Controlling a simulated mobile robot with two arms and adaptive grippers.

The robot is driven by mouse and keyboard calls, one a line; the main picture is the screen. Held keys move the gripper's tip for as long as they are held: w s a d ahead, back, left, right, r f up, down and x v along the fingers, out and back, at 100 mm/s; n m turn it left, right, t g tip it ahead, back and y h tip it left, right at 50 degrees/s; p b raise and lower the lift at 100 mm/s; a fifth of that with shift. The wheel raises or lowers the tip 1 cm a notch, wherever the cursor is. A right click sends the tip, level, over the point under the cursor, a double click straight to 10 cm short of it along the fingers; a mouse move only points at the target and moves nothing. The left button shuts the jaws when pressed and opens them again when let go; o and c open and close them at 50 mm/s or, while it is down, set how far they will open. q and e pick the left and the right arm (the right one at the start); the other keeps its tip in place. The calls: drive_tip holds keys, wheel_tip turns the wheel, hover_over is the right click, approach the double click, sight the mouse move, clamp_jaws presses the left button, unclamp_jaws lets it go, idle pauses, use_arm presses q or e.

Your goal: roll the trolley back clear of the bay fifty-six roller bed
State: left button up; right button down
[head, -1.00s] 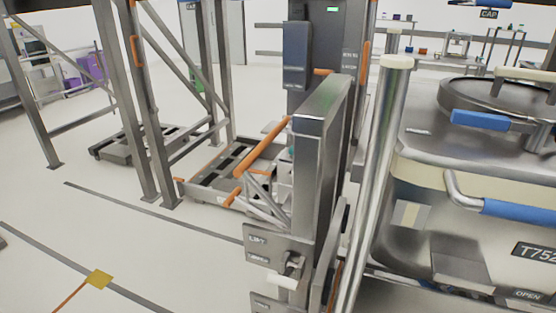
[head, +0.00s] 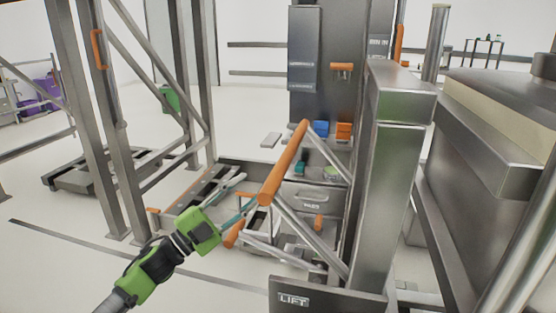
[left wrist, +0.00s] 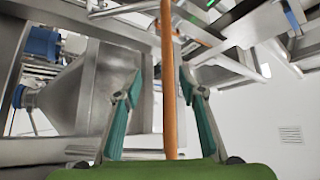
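A long orange handle bar (head: 284,163) slants across the middle of the head view on grey struts beside a tall metal post; it seems to be the trolley's push handle. My left gripper (head: 246,195), green with teal finger pads, reaches towards its lower end from the left. In the left wrist view the fingers (left wrist: 161,84) stand apart with an orange bar (left wrist: 168,70) running between them, and gaps show on both sides. A steel vessel (head: 470,125) stands at the right. I cannot make out the roller bed for certain. My right gripper is out of view.
A metal frame with orange grips (head: 98,48) stands at the left. A low dark platform (head: 95,170) lies on the floor behind it. A post base marked LIFT (head: 310,298) is at the front. The floor (head: 60,270) at the lower left is clear.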

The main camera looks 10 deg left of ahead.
sight(290, 151)
use_arm(q)
drive_tip(key=shift+m+g+h, duration=0.4)
drive_tip(key=shift+m+h, duration=0.5)
drive_tip(key=x, duration=0.5)
drive_tip(key=s+r+x, duration=0.1)
drive_tip(key=x, duration=0.4)
drive_tip(key=r+x, duration=0.1)
drive_tip(key=x, duration=0.4)
drive_tip(key=shift+s+d+r, duration=0.1)
drive_tip(key=shift+s+d, duration=0.15)
clamp_jaws()
